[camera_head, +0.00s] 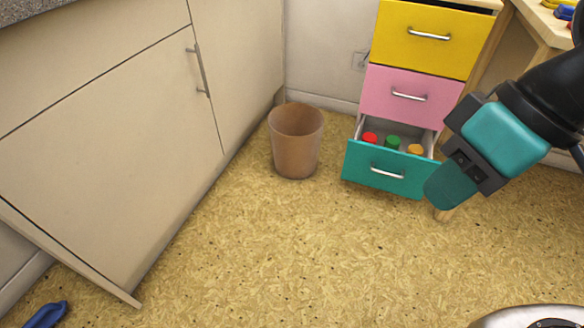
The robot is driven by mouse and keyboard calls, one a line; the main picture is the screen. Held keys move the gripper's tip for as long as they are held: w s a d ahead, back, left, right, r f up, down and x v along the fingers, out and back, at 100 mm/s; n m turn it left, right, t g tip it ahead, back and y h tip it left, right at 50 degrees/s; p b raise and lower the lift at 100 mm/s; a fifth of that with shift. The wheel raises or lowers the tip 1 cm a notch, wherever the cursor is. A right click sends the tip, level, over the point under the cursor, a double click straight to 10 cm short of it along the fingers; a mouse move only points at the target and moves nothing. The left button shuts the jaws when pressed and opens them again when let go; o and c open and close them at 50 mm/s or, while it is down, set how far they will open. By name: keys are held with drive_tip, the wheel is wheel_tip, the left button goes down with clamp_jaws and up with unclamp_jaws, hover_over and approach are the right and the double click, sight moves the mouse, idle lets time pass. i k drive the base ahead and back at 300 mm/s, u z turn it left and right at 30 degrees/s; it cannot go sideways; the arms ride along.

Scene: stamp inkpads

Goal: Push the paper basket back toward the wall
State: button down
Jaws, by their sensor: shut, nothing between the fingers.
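The paper basket (296,158) is a brown, round, open-topped bin. It stands upright on the floor between the cabinet and the drawer unit, with a strip of floor between it and the back wall (322,60). It looks empty, though its bottom is hidden. My gripper (447,190) has teal fingers and hangs at the right, in front of the drawer unit's lower right corner. It is shut and empty, well to the right of the basket and not touching it.
The drawer unit's teal bottom drawer (385,172) stands open, with red, green and orange round items inside. A beige cabinet (110,130) fills the left. A blue object (46,315) lies at the lower left. The floor (290,250) in front of the basket is clear.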

sight(296, 130)
drive_tip(key=u, duration=1.4)
drive_tip(key=i, duration=1.2)
drive_tip(key=z, duration=2)
